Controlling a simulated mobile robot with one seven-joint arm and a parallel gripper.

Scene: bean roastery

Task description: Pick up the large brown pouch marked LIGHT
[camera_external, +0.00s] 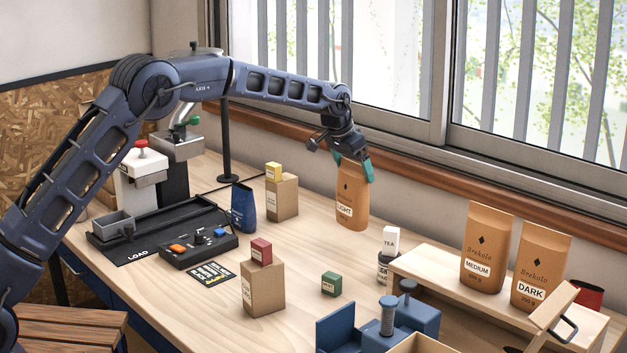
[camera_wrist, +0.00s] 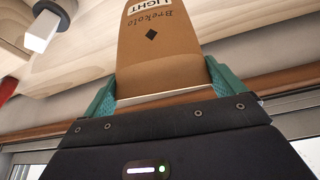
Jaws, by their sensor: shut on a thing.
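The large brown pouch marked LIGHT (camera_external: 351,197) hangs upright in my gripper (camera_external: 354,165), near the window side of the table. The green fingers are shut on its top end. Its bottom looks a little above the table, though the exact gap is hard to judge. In the wrist view the pouch (camera_wrist: 160,50) sits between the two green fingers (camera_wrist: 160,98), one on each side, with its LIGHT label at the top of the picture.
Brown pouches marked MEDIUM (camera_external: 482,250) and DARK (camera_external: 540,268) stand on a wooden riser (camera_external: 440,271) at right. A white TEA box (camera_external: 390,240) stands right of the held pouch. A small green box (camera_external: 331,283) and a blue clamp-like fixture (camera_external: 400,320) are nearer the front.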

